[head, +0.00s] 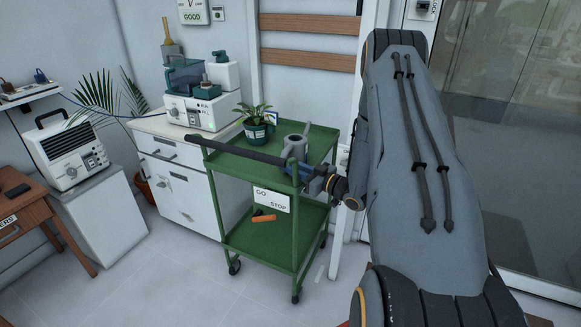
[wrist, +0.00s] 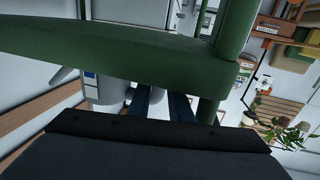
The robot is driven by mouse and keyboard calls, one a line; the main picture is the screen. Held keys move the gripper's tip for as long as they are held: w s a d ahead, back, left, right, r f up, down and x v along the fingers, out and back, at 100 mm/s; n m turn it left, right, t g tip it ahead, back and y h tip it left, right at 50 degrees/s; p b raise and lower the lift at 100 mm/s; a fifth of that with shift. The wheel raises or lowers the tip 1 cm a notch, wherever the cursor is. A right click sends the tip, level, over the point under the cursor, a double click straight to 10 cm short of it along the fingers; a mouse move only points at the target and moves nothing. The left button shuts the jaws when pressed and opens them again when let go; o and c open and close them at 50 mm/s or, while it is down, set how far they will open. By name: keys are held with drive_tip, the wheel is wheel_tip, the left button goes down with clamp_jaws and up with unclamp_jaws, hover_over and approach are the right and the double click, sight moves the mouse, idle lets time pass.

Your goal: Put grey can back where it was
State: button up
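The grey can (head: 296,132) is at the front right end of the top shelf of the green cart (head: 240,158), upright in the head view. In the wrist view the can (wrist: 105,94) shows in part beyond the cart's green edge, with a blue label and a spout to the left. My gripper (head: 312,180) is at the cart's front right corner, close beside the can. In the wrist view its two dark blue fingers (wrist: 162,102) are just right of the can; their tips are hidden behind the green edge. I cannot tell whether they hold the can.
A potted plant (head: 256,127) stands on the top shelf, left of the can. A dark bar (head: 238,151) runs along the cart's front edge. A sign (head: 272,199) and an orange-handled tool (head: 264,217) are lower on the cart. A white cabinet (head: 182,178) stands left; floor in front is clear.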

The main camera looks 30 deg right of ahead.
drive_tip(key=shift+o, duration=0.5)
drive_tip(key=shift+r, duration=0.2)
drive_tip(key=b+v, duration=0.1)
drive_tip(key=v, duration=1.1)
drive_tip(key=shift+s, duration=0.1)
